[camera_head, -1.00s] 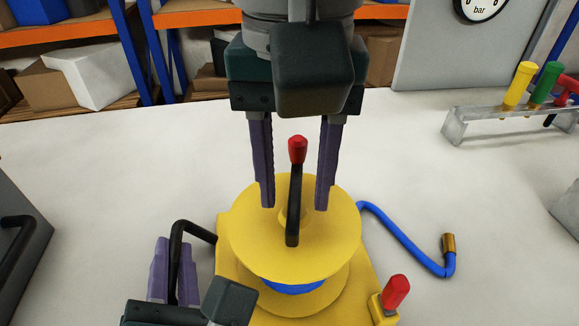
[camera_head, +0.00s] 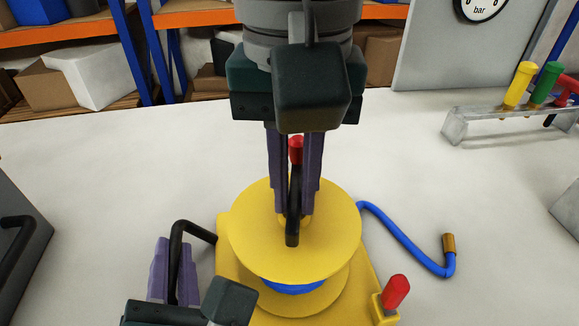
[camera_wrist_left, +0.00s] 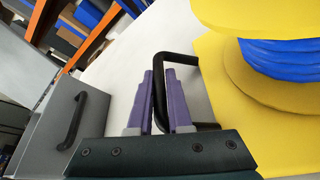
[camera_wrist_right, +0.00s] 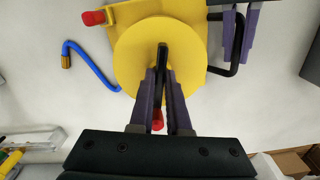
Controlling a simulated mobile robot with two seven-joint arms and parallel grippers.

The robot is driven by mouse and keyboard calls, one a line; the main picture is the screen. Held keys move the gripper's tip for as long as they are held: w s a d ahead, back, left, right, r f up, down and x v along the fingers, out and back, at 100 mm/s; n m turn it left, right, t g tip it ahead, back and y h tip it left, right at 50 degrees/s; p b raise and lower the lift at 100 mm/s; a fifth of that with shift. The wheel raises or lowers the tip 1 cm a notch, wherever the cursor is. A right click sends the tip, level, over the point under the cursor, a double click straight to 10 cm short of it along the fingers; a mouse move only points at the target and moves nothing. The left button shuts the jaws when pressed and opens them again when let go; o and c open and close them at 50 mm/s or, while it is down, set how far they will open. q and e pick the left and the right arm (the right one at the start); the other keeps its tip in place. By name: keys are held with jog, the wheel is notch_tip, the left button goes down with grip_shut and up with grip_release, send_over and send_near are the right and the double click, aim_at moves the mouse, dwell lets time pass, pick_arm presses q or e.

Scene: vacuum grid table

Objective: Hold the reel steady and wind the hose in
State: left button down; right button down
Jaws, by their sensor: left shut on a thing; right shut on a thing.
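The yellow reel (camera_head: 250,235) stands on a yellow base, with blue hose (camera_head: 293,287) wound under its top disc. It also shows in the right wrist view (camera_wrist_right: 130,60). A black crank (camera_head: 293,228) with a red knob (camera_head: 296,150) rises from the disc. My right gripper (camera_head: 295,212) is shut on the crank from above. My left gripper (camera_head: 174,270) is shut on the black side handle (camera_head: 197,230) of the base; the left wrist view shows its fingers (camera_wrist_left: 160,85) around the handle. The hose's free end (camera_head: 405,243) with a brass tip (camera_head: 448,243) lies right of the reel.
A red lever (camera_head: 396,291) stands on the base's front right corner. A rack with coloured handles (camera_head: 505,120) is at the back right. A grey box with a black handle (camera_head: 22,250) is at the left edge. The table between is clear.

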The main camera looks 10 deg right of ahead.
dwell(0.4)
jog(key=m, duration=1.2)
jog(key=shift+m, duration=0.4)
jog(key=m, duration=1.2)
jog(key=shift+m, duration=0.3)
jog(key=m, duration=1.2)
jog(key=shift+m, duration=0.4)
jog(key=m, duration=1.2)
jog(key=shift+m, duration=0.4)
